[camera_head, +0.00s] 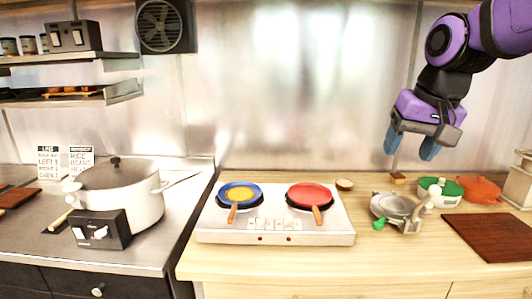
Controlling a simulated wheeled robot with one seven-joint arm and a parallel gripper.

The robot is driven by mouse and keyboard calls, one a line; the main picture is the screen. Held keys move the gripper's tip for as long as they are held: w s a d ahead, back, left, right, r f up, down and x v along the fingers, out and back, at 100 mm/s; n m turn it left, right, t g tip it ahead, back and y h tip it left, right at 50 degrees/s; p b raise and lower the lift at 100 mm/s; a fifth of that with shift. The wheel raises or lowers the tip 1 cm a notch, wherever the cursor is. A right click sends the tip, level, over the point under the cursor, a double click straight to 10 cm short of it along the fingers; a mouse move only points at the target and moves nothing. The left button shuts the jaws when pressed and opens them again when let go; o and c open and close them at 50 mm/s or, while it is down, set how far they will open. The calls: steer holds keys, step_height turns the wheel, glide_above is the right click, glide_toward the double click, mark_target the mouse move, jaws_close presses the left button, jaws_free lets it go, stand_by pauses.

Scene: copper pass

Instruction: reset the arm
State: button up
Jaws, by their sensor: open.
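My gripper (412,144) is at the upper right, on my purple and black arm. Its two blue fingertips are spread apart and point down, with nothing between them. It hangs well above the wooden counter (377,262), above and behind the grey metal pan-like item (394,206). It touches nothing that I can see.
A white two-burner stove (274,238) holds a blue pan (223,192) and a red pan (311,194). Green (449,190) and orange (480,190) pots and a dark red board (491,235) lie at right. A white pot (141,206) stands left. Shelves (75,58) hang upper left.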

steer(key=s+d+f, duration=0.2)
steer(key=s, duration=0.6)
steer(key=s+d+f+n+t+h, duration=0.1)
steer(key=s+d+f, duration=0.1)
steer(key=s, duration=0.6)
steer(key=shift+d+n+t, duration=0.3)
steer(key=shift+d, duration=0.05)
stand_by(0.5)
